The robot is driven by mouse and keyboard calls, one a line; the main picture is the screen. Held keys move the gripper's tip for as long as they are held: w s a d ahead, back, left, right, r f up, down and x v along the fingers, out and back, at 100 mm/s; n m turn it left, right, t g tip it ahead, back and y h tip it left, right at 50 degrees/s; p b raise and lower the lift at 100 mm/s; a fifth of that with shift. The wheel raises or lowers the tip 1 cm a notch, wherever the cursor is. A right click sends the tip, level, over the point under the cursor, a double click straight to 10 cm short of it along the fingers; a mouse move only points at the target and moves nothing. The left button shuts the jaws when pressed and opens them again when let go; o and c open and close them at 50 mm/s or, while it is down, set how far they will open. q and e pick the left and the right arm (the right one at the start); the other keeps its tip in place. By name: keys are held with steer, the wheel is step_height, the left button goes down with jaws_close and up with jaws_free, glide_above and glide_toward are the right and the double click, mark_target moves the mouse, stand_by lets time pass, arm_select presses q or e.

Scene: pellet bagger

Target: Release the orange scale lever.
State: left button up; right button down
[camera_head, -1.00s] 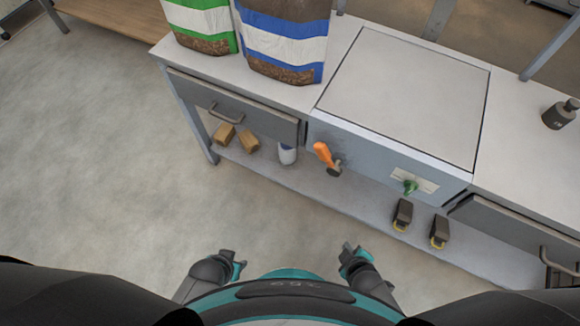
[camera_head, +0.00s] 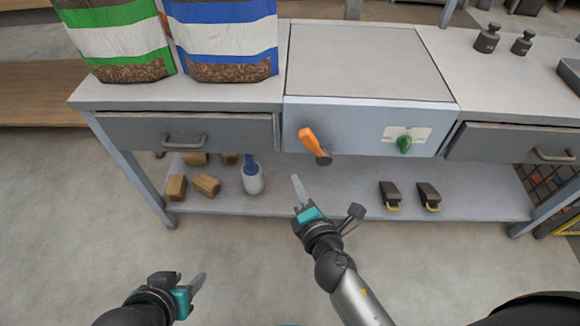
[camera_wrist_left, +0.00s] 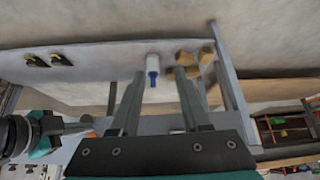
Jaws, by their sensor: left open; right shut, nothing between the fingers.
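The orange scale lever (camera_head: 311,140) sticks out of the front of the scale housing (camera_head: 350,117), left of the green knob. It tilts up and to the left from a dark round pivot. My right gripper (camera_head: 299,188) is shut and empty, below and slightly left of the lever and apart from it. My left gripper (camera_head: 193,287) is open and empty, low over the floor in front of the bench. In the left wrist view its two fingers (camera_wrist_left: 160,78) stand apart with the lower shelf beyond.
A green knob (camera_head: 404,145) sits on the housing's right. A drawer (camera_head: 190,131) flanks the housing on the left. The lower shelf holds wooden blocks (camera_head: 206,184), a white-and-blue bottle (camera_head: 252,178) and dark scoops (camera_head: 428,196). Pellet bags (camera_head: 225,40) stand on top. The floor ahead is clear.

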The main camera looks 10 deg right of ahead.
mark_target(314, 147)
arm_select(q)
steer(key=shift+s+a+r, duration=0.25)
steer(key=shift+a+r, duration=0.1)
steer(key=shift+r, duration=0.15)
arm_select(e)
steer(key=shift+a+r+n+t, duration=0.3)
steer(key=shift+r+t, duration=0.1)
steer(key=shift+r, duration=0.25)
steer(key=w+f+b, duration=0.2)
steer(key=w, duration=0.8)
arm_select(q)
steer(key=shift+s+a+r+g+p, duration=0.15)
steer(key=shift+s+a+g+p, duration=0.15)
steer(key=shift+s+a+p, duration=0.5)
arm_select(e)
steer(key=shift+s+d+r, duration=0.3)
steer(key=shift+d+r, duration=0.3)
steer(key=shift+d, duration=0.25)
steer(key=shift+s+d+r, duration=0.3)
steer(key=shift+d+r, duration=0.25)
steer(key=shift+d, duration=0.25)
arm_select(q)
steer(key=shift+w+d, duration=0.2)
steer(key=shift+w, duration=0.05)
steer(key=shift+s, duration=0.1)
